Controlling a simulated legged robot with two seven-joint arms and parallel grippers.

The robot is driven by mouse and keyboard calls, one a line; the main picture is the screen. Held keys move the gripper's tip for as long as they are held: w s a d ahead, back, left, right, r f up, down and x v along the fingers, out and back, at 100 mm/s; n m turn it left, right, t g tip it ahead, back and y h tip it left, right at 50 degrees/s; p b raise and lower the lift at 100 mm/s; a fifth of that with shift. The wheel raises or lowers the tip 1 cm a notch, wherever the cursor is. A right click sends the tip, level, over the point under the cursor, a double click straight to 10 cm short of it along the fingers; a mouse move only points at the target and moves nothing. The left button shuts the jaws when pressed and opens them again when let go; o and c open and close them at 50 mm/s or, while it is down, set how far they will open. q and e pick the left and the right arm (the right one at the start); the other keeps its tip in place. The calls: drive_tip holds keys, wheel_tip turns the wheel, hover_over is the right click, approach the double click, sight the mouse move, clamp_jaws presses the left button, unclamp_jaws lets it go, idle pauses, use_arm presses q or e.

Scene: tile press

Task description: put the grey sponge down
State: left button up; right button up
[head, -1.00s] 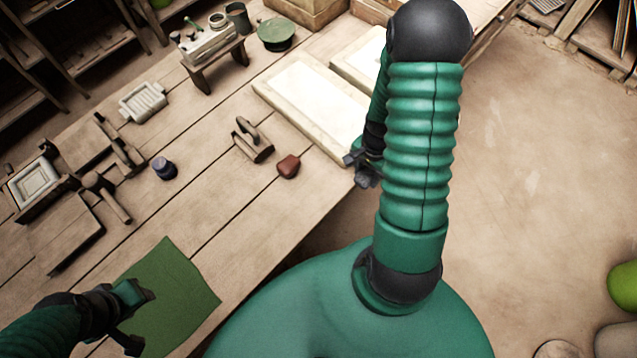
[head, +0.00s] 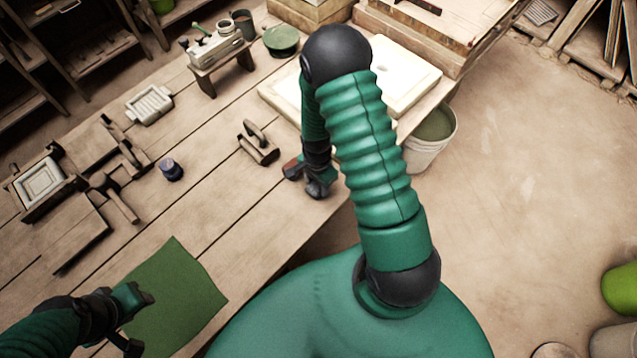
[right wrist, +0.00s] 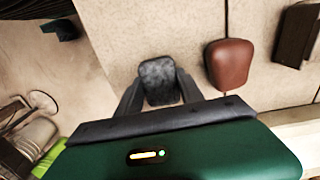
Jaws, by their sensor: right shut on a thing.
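The grey sponge (right wrist: 158,82) sits between the two fingers of my right gripper (right wrist: 160,92) in the right wrist view. The gripper is shut on it. In the head view, my right gripper (head: 312,184) is over the front edge area of the wooden table (head: 215,215), beside a red-brown block. The sponge cannot be told apart from the dark fingers there. Whether it touches the tabletop is unclear. My left gripper (head: 132,318) is open and empty over the green cloth (head: 182,290).
The red-brown block (right wrist: 229,64) lies close to the sponge; it also shows in the head view (head: 291,168). A wooden handled tool (head: 258,148) and a dark jar (head: 170,169) stand further left. White slabs (head: 412,88) lie behind; a bucket (head: 432,135) stands off the table's edge.

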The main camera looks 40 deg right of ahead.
drive_tip(key=shift+a+f, duration=0.15)
drive_tip(key=shift+f, duration=0.05)
drive_tip(key=o, duration=1)
drive_tip(key=shift+r, duration=0.1)
drive_tip(key=shift+o, duration=1.4)
drive_tip(key=shift+d, duration=0.55)
drive_tip(key=shift+a, duration=0.3)
drive_tip(key=shift+d, duration=0.1)
